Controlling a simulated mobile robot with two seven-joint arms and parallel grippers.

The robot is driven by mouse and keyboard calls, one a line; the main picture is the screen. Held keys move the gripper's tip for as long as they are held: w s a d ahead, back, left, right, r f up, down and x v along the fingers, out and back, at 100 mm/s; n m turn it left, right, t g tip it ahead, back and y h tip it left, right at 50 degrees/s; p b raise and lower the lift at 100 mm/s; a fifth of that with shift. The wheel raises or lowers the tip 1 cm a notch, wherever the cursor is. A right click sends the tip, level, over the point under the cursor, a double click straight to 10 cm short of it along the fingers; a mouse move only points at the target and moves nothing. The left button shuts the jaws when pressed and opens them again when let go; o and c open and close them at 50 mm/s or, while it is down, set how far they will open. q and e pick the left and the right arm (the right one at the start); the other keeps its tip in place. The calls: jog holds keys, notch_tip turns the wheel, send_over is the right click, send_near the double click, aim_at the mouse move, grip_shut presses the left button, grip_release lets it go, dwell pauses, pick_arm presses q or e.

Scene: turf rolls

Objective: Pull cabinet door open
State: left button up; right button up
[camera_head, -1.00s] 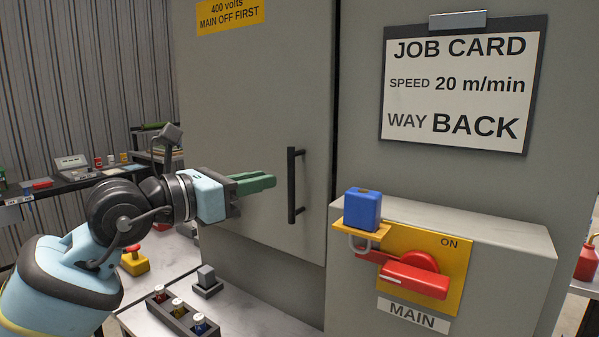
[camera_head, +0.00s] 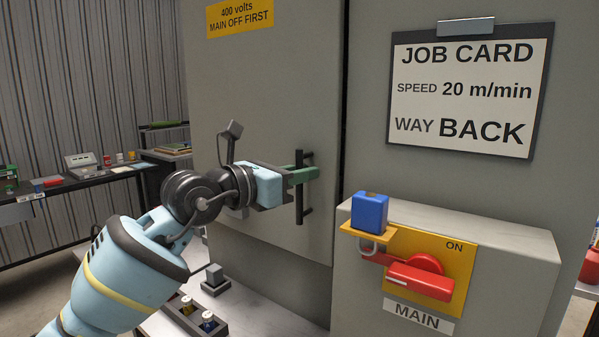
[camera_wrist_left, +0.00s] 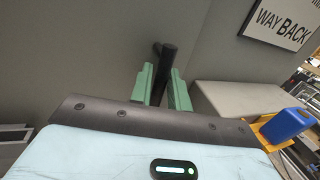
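The grey cabinet door (camera_head: 270,85) stands in the middle of the head view and looks shut. Its black upright handle (camera_head: 299,207) is near the door's right edge. My left gripper (camera_head: 303,175) is at the handle, its green fingers level across the bar. In the left wrist view the fingers (camera_wrist_left: 163,85) stand on either side of the dark handle (camera_wrist_left: 167,60). I cannot tell whether they press on it. My right gripper is in neither view.
Right of the door a grey box carries a red main switch (camera_head: 420,280) on a yellow plate, with a blue padlock (camera_head: 369,212) beside it. A job card (camera_head: 465,90) hangs above. Below are a grey block (camera_head: 214,280) and a vial rack (camera_head: 190,318). A bench (camera_head: 110,172) stands at left.

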pick_arm(q)
jog(key=shift+c, duration=0.4)
grip_shut()
